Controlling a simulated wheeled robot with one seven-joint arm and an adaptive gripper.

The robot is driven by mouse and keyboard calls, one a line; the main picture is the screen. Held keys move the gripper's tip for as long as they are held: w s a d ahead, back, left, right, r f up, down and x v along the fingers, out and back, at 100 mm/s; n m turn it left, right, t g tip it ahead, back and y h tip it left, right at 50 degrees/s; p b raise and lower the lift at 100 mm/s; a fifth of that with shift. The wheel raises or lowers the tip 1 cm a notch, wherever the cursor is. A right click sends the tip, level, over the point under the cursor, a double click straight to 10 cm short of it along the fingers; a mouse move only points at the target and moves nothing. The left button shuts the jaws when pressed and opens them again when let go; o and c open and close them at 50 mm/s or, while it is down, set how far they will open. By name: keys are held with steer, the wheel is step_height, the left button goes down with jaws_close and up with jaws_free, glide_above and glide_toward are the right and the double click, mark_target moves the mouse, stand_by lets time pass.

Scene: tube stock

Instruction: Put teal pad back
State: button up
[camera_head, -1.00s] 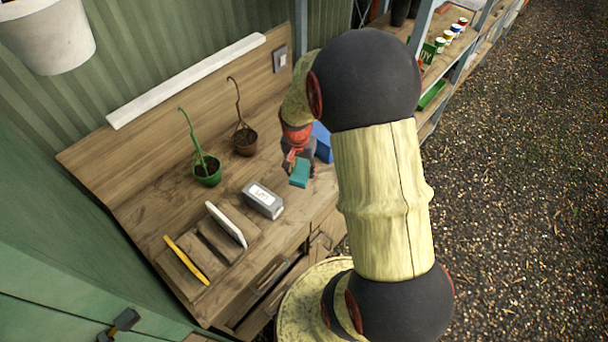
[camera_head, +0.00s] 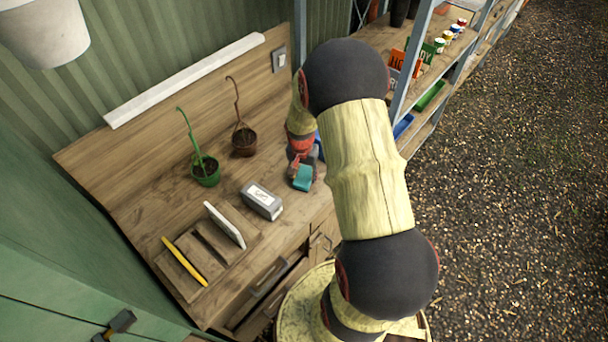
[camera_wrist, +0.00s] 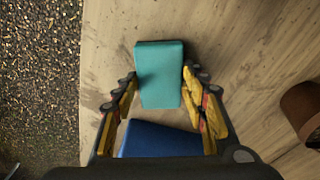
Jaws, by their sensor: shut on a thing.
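The teal pad (camera_head: 303,178) is at the right part of the wooden workbench. It also shows in the wrist view (camera_wrist: 160,78), between the fingertips. My gripper (camera_head: 300,160) is shut on it; the gripper shows in the wrist view too (camera_wrist: 160,90). I cannot tell how far the pad is above the bench. A wooden rack (camera_head: 222,262) with slots lies at the bench's front left. A yellow pad (camera_head: 184,261) stands at its left and a white pad (camera_head: 225,225) at its right, with dark slots between them.
A grey labelled box (camera_head: 262,200) stands between the rack and my gripper. A blue object (camera_wrist: 160,140) lies close below the gripper in the wrist view. A shelf (camera_head: 432,75) is at right.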

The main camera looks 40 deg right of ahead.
mark_target(302, 180)
steer(key=shift+f, duration=0.15)
steer(key=o, duration=1.1)
steer(key=shift+c, duration=0.2)
steer(key=shift+o, duration=0.2)
step_height(302, 180, up, 12)
steer(key=a+p, duration=0.1)
steer(key=s+a+r+n+t, duration=0.15)
steer(key=a+r+n, duration=0.35)
steer(key=a+r, duration=0.85)
steer(key=s+a+r+n+t+y, duration=0.1)
steer(key=s+a+r+n+t, duration=0.2)
steer(key=s+a+r+n, duration=0.4)
steer(key=s+a+r, duration=0.4)
steer(key=s+a, duration=0.1)
steer(key=shift+s+n, duration=0.3)
steer(key=shift+s, duration=0.05)
steer(key=shift+t, duration=0.25)
